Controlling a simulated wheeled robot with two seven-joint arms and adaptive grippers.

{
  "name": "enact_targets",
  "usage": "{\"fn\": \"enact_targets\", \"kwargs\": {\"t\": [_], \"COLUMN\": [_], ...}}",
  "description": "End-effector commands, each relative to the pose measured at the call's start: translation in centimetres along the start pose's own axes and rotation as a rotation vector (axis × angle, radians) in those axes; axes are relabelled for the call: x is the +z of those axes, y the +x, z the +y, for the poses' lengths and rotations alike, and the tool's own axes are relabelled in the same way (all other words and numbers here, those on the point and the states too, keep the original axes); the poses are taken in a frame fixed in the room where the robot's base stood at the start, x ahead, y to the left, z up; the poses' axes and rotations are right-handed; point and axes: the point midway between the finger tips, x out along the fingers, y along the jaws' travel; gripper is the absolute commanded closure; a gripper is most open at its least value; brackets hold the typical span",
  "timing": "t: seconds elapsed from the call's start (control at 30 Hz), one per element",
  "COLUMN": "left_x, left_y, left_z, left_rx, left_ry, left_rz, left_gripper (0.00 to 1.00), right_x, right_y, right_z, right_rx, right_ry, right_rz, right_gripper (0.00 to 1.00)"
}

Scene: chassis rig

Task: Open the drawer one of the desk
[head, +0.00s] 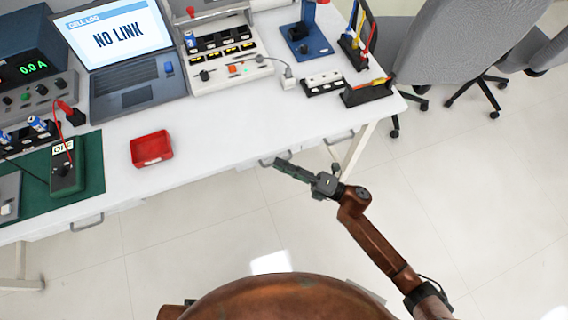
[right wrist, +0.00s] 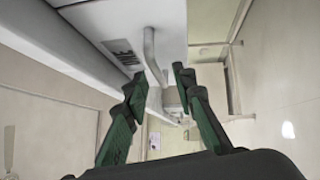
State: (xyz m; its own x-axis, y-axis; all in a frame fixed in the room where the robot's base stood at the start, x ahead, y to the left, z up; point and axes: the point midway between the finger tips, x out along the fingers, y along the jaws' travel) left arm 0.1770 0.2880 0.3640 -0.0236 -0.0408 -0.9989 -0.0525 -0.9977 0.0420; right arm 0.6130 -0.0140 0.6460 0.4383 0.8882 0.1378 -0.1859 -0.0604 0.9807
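The white desk (head: 215,140) has drawers with grey bar handles under its front edge. One handle (head: 87,222) is at the left, another (head: 338,137) at the right, and a middle one (head: 266,162) is beside my right fingertips. My right gripper (head: 279,164) is at the desk's front edge. In the right wrist view its green fingers (right wrist: 158,77) are apart, with a handle (right wrist: 151,57) on a pale drawer front (right wrist: 165,20) ahead between them. Contact cannot be told. A dark label (right wrist: 122,52) is beside that handle. My left gripper is not in view.
A red tray (head: 152,148), a laptop (head: 120,55), a multimeter (head: 66,172) on a green mat (head: 92,165) and a tool holder (head: 366,92) are on the desk. The floor before the desk is clear.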

Motion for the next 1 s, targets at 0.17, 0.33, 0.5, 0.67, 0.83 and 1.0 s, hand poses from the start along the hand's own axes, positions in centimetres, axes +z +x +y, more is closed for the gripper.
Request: {"fn": "enact_targets", "kwargs": {"t": [0.17, 0.33, 0.5, 0.67, 0.83, 1.0], "left_x": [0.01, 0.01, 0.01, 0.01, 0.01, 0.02], "left_y": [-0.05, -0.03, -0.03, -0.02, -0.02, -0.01], "left_z": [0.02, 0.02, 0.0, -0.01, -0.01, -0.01], "left_rx": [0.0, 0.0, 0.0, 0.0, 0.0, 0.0], "left_ry": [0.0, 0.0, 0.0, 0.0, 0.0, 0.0], "left_rz": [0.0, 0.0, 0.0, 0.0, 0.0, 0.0], "left_gripper": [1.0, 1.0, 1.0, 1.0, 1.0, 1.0], "right_x": [0.03, 0.06, 0.08, 0.09, 0.09, 0.1], "right_y": [-0.01, -0.08, -0.12, -0.13, -0.15, -0.16], "right_z": [0.03, 0.02, 0.01, -0.01, -0.02, -0.04], "right_rx": [0.0, 0.0, -0.001, -0.001, -0.001, -0.001], "right_ry": [0.0, 0.0, 0.0, 0.001, 0.001, 0.001], "right_rz": [-0.001, -0.002, -0.003, -0.003, -0.003, -0.004], "right_gripper": [0.75, 0.84, 0.95, 1.0, 1.0, 1.0]}}
